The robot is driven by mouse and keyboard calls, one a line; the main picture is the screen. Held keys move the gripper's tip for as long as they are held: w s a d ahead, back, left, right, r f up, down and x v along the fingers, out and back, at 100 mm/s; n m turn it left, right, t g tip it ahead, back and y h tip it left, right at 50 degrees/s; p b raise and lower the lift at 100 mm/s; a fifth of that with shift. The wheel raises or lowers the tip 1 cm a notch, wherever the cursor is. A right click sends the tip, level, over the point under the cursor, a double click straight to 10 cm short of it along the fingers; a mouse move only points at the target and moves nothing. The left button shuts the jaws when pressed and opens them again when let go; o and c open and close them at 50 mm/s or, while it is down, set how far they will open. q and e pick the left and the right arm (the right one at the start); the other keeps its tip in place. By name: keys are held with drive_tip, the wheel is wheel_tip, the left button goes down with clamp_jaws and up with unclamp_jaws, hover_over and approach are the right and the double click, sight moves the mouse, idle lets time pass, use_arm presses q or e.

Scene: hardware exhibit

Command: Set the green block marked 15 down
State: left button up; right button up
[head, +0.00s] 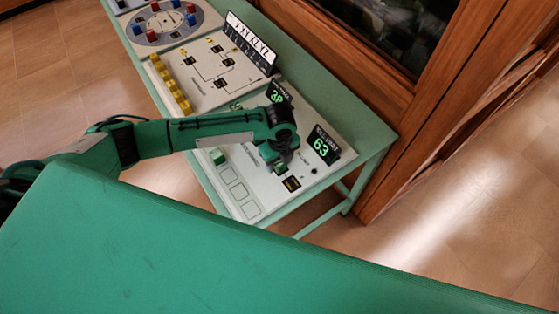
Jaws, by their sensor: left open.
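My left arm reaches in from the left over the white exhibit board (270,195) on the near end of the green table. My left gripper (281,169) points down over the board and is open; I cannot see anything held in it. A small green block (217,157) sits at the upper end of a row of outlined squares on the board, left of the gripper and apart from it. Its marking is too small to read. A dark square with a yellowish mark (291,183) lies just below the gripper. My right gripper is not in view.
A display reading 63 (323,146) stands on the board's right side, close to the gripper. Another display (279,95) is partly behind my arm. Farther along are a board with yellow blocks (168,83) and a round dial (160,27). The outlined squares (239,192) are empty.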

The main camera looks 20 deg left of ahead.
sight(280, 162)
use_arm(q)
wheel_tip(280, 162, up, 12)
drive_tip(key=b, duration=0.2)
drive_tip(key=shift+f, duration=0.15)
drive_tip(key=shift+f, duration=0.1)
idle(0.4)
